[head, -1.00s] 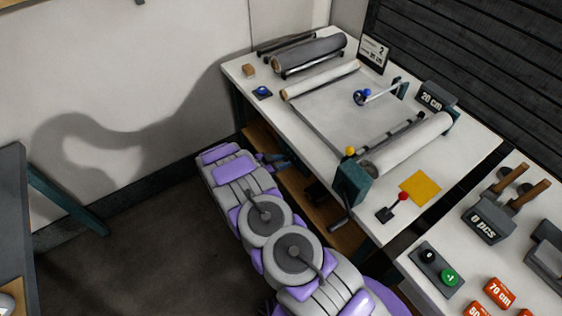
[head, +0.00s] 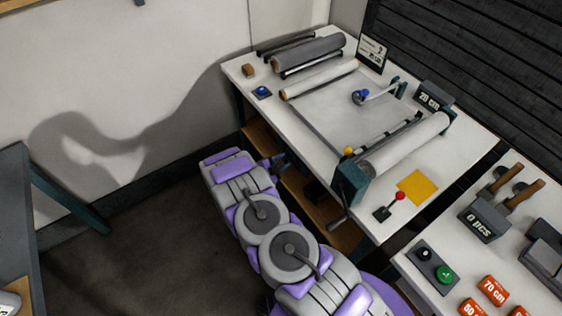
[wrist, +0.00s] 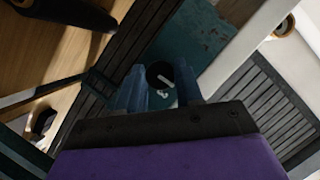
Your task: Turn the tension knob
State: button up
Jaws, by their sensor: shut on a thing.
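The tension knob (wrist: 158,73) is a small dark round knob with a white mark, set against a teal panel (wrist: 198,42) in the wrist view. My gripper (wrist: 162,90) has its two blue fingers on either side of the knob and is shut on it. Part of the knob's edge is hidden by the fingers. In the head view my gripper (head: 284,162) is at the near left edge of the worktable (head: 285,130), below its top. The knob cannot be made out there.
A wooden shelf (head: 262,147) runs underneath. The floor at left is clear.

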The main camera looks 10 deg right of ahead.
dwell(0.4)
jog(key=o, duration=1)
jog(key=shift+o, duration=0.2)
jog(key=p+v, duration=0.2)
jog(key=v, duration=1.5)
jog(key=shift+s+a+p, duration=0.15)
jog(key=shift+a+p, duration=0.05)
jog(key=shift+p, duration=0.2)
jog(key=shift+f, duration=0.1)
